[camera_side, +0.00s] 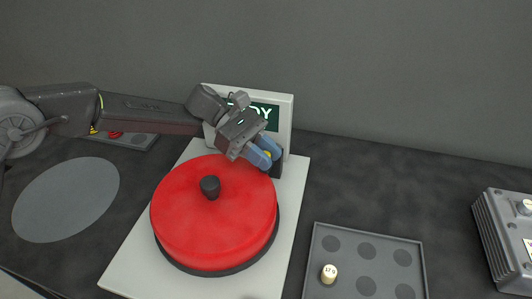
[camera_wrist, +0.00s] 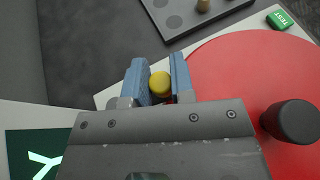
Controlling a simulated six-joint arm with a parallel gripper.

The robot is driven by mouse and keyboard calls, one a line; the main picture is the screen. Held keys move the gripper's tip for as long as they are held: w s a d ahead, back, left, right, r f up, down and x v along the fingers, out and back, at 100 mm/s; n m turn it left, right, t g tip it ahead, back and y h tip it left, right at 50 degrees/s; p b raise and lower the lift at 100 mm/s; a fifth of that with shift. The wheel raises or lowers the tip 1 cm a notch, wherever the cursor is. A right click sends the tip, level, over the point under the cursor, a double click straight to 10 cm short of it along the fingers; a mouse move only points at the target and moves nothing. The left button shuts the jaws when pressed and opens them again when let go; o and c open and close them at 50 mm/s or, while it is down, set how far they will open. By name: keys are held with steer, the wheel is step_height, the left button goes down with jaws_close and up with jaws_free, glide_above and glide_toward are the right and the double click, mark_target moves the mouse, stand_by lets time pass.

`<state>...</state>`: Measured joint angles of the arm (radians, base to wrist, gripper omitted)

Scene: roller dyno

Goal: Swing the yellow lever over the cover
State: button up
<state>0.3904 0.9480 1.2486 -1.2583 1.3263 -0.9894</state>
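The red round cover (camera_side: 213,222) with a black knob (camera_side: 210,187) sits on the white base plate (camera_side: 130,262). It also shows in the wrist view (camera_wrist: 250,75), with the black knob (camera_wrist: 290,121) at the right. The yellow lever's round end (camera_wrist: 160,85) is between the two blue fingers of my gripper (camera_wrist: 159,82), beside the cover's edge. A little yellow (camera_side: 267,154) shows between the fingers in the side view. My gripper (camera_side: 264,155) is at the cover's back right. Its fingers stand apart, with a small gap to the yellow end. The rest of the lever is hidden.
A display panel (camera_side: 284,111) stands behind my gripper. A grey tray (camera_side: 315,262) with round wells and a pale peg (camera_side: 329,274) lies at front right. A grey finned box (camera_side: 497,240) is at the far right. A green TEST button (camera_wrist: 280,20) is on the base.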

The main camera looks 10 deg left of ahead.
steer(key=o, duration=0.4)
steer(key=shift+o, duration=0.2)
steer(key=v, duration=0.7)
steer(key=shift+w+a+r, duration=0.1)
steer(key=shift+a+r, duration=0.05)
steer(key=shift+a, duration=0.1)
